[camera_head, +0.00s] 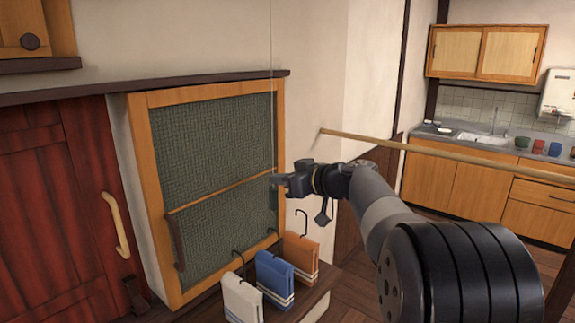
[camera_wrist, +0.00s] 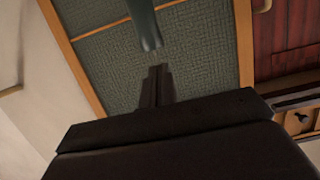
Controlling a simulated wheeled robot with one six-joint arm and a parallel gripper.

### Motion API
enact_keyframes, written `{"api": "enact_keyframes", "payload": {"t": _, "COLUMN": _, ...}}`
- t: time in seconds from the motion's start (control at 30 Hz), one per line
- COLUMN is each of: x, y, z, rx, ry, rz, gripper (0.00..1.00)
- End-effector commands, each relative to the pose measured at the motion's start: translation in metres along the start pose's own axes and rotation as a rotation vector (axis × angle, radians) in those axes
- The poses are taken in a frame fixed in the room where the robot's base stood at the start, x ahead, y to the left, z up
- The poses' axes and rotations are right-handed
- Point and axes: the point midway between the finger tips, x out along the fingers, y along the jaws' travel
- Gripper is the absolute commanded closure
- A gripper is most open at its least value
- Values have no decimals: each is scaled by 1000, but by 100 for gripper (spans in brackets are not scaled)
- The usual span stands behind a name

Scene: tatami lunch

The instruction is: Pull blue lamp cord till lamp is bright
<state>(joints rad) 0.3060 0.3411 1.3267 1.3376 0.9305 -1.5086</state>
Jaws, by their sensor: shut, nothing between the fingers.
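A thin cord (camera_head: 270,45) hangs down from the top edge in the head view, in front of the framed green screen door, towards my gripper. Its colour is hard to tell there. In the wrist view a teal-blue pull piece (camera_wrist: 145,28) ends just beyond my fingertips. My gripper (camera_head: 277,181) points left in front of the screen door. Its fingers are together and empty; they also show in the wrist view (camera_wrist: 157,72). Whether the fingertips touch the pull piece, I cannot tell. The lamp is in neither view.
White (camera_head: 241,298), blue (camera_head: 273,278) and orange (camera_head: 300,255) cloths with hooks stand on a ledge below my gripper. A wooden pole (camera_head: 440,152) crosses behind my arm. The screen door (camera_head: 215,145) and a red cabinet (camera_head: 60,190) are at left, a kitchen counter (camera_head: 455,185) at right.

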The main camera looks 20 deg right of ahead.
Motion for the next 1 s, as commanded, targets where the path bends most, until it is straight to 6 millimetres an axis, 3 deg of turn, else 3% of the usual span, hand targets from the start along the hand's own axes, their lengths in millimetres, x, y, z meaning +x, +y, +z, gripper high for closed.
{"api": "enact_keyframes", "payload": {"t": 0.13, "x": 2, "y": 0, "z": 9, "rx": 0, "ry": -1, "rz": 0, "gripper": 100}}
{"api": "enact_keyframes", "payload": {"t": 0.63, "x": 3, "y": 0, "z": 15, "rx": -1, "ry": 0, "rz": 0, "gripper": 100}}
{"api": "enact_keyframes", "payload": {"t": 1.0, "x": 10, "y": 0, "z": 45, "rx": -2, "ry": 0, "rz": 1, "gripper": 100}}
